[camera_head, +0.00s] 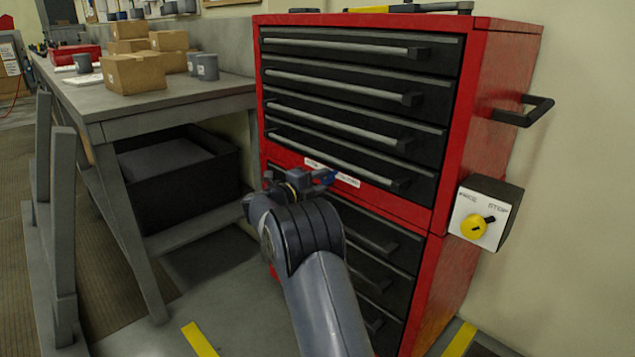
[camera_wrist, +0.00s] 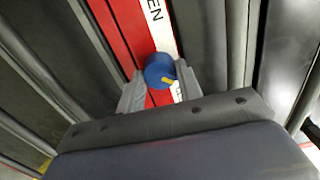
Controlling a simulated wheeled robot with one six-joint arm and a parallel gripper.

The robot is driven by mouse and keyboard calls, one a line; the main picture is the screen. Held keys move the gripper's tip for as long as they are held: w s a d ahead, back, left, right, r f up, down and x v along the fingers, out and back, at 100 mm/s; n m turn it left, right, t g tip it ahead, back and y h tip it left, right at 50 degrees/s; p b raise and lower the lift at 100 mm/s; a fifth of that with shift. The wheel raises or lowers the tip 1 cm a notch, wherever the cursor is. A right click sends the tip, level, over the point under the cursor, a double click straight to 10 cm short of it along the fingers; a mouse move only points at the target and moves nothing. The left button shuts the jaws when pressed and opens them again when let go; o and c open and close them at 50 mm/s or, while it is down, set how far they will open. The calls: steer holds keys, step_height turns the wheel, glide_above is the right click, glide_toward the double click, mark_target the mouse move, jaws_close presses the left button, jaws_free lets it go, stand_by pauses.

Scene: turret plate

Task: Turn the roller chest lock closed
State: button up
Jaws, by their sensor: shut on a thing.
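The red roller chest (camera_head: 480,130) with black drawers stands in the middle right of the head view. Its lock is a round blue knob (camera_wrist: 158,69) with a yellow mark, on the red strip between drawer banks; the knob also shows in the head view (camera_head: 328,177). In the wrist view, my gripper (camera_wrist: 160,87) has one finger on each side of the knob and is shut on it. The yellow mark points to the lower right in the wrist view. A white label (camera_wrist: 157,22) ending in "EN" lies above the knob; another label part is partly hidden below it.
Long drawer handles (camera_head: 345,48) stick out from the chest front. A yellow-knobbed switch box (camera_head: 487,213) and a black side handle (camera_head: 524,112) are at right. A grey workbench (camera_head: 180,100) with cardboard boxes (camera_head: 133,73) stands at left.

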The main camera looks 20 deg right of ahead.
steer(key=shift+w+a+r, duration=0.1)
steer(key=shift+w+r, duration=0.05)
steer(key=shift+r, duration=0.1)
steer(key=o, duration=0.9)
steer(key=shift+a+f, duration=0.1)
steer(key=shift+c, duration=0.2)
steer(key=shift+o, duration=0.7)
steer(key=p+v, duration=0.2)
steer(key=v, duration=0.8)
steer(key=shift+a, duration=0.3)
